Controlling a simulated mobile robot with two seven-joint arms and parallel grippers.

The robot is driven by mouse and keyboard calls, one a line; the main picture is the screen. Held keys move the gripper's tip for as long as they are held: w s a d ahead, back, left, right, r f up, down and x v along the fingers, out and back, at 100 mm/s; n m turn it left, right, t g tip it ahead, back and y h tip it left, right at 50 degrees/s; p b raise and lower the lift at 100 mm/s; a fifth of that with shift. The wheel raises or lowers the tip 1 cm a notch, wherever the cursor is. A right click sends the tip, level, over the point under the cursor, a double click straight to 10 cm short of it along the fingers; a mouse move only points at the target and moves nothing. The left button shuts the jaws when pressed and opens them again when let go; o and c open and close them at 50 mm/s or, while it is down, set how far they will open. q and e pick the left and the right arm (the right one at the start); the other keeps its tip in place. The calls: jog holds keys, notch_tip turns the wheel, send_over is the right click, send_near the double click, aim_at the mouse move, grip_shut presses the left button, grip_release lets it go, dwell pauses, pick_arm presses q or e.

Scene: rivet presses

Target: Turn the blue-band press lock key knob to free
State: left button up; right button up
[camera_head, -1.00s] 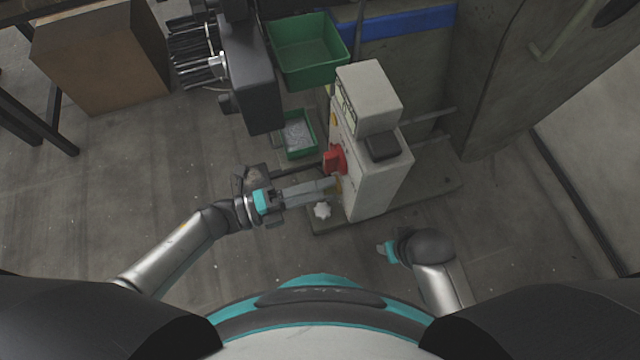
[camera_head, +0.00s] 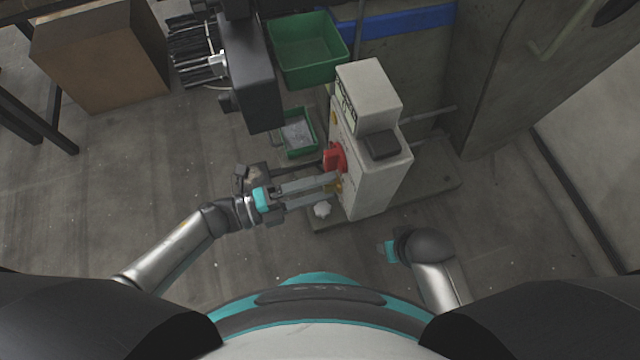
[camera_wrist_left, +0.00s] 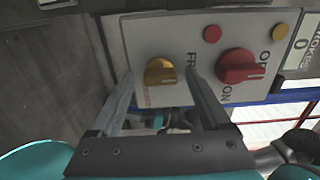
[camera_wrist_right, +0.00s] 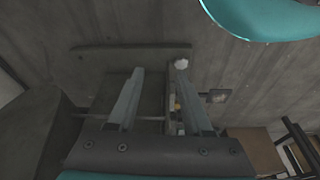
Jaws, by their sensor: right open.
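The lock key knob (camera_wrist_left: 160,72) is a small yellow knob on the pale panel (camera_wrist_left: 150,35) of the control box, beside the partly hidden label "FR…". In the head view the box (camera_head: 372,185) stands before the machine with the blue band (camera_head: 400,22). My left gripper (camera_head: 338,188) reaches the box's left face. In the left wrist view my left gripper (camera_wrist_left: 160,85) is open, with one finger on each side of the knob and visible gaps. My right gripper (camera_wrist_right: 155,88) is open and empty; in the head view it is low, right of the box.
A red OFF/ON knob (camera_wrist_left: 240,66) sits close beside my left gripper's right finger. A white star-shaped knob (camera_head: 322,209) is just below the fingers. Green bins (camera_head: 308,52) and a dark machine head (camera_head: 250,85) stand behind. The floor in front is clear.

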pick_arm(q)
jog(key=shift+s+a, duration=0.15)
jog(key=shift+a, duration=0.4)
jog(key=v, duration=1.4)
jog(key=shift+p, duration=0.35)
pick_arm(e)
jog(key=shift+s+f, duration=0.25)
jog(key=shift+f, duration=0.4)
pick_arm(q)
jog(key=shift+r, duration=0.1)
pick_arm(e)
jog(key=shift+s, duration=0.15)
